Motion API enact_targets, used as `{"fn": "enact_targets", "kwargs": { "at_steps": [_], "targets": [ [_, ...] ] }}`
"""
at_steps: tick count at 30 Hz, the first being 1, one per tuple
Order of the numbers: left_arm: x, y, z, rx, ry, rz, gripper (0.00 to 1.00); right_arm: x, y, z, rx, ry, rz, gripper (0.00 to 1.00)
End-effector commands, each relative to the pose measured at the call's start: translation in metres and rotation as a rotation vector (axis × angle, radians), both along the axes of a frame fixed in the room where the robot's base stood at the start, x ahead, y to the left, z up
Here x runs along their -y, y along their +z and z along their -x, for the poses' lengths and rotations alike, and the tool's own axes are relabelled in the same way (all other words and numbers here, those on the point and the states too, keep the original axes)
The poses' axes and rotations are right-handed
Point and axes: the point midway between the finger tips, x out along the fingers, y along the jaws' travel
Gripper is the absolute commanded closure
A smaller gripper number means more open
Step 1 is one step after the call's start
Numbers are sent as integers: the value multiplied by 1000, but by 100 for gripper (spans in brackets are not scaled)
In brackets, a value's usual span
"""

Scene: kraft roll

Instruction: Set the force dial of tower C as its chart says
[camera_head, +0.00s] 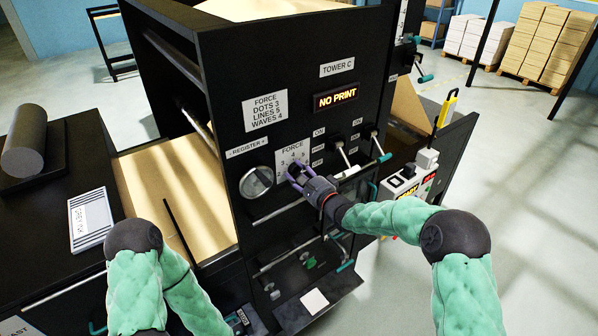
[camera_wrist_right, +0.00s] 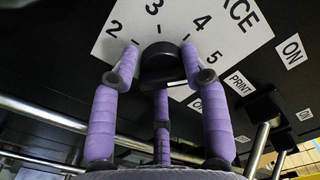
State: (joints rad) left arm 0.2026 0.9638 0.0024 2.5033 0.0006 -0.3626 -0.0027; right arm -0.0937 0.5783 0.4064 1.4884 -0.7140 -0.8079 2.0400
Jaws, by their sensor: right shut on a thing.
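Tower C (camera_head: 215,110) is a black panel with a lit NO PRINT display (camera_head: 336,98). Its white chart (camera_head: 265,110) reads FORCE, DOTS 3, LINES 5, WAVES 4. The force dial's white scale plate (camera_head: 291,150) is below the chart. In the right wrist view the black dial knob (camera_wrist_right: 160,54) sits on the plate, below the numbers 3 and 4. My right gripper (camera_head: 296,172) is shut on the knob, purple fingers (camera_wrist_right: 162,62) on its sides. The knob's setting cannot be read clearly. My left gripper is out of view; only that arm shows.
Levers marked ON and OFF (camera_head: 343,153) stick out right of the dial. A control box (camera_head: 405,188) stands at right. A striped card (camera_head: 91,217) and a grey roll (camera_head: 25,135) lie on the left bench.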

Motion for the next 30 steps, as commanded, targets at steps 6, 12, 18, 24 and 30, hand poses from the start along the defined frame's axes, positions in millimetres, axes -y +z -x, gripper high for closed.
{"fn": "enact_targets", "kwargs": {
  "at_steps": [6,12,18,24,30],
  "targets": [
    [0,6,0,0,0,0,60,-3,-3,2,-76,6,-92,87],
    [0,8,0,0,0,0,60,-3,-2,2,-109,6,-140,87],
    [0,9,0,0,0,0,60,-3,-2,2,-119,5,-156,87],
    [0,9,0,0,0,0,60,-2,-1,1,-118,5,-158,87],
    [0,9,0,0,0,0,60,-2,0,1,-116,5,-158,38]
  ]
}}
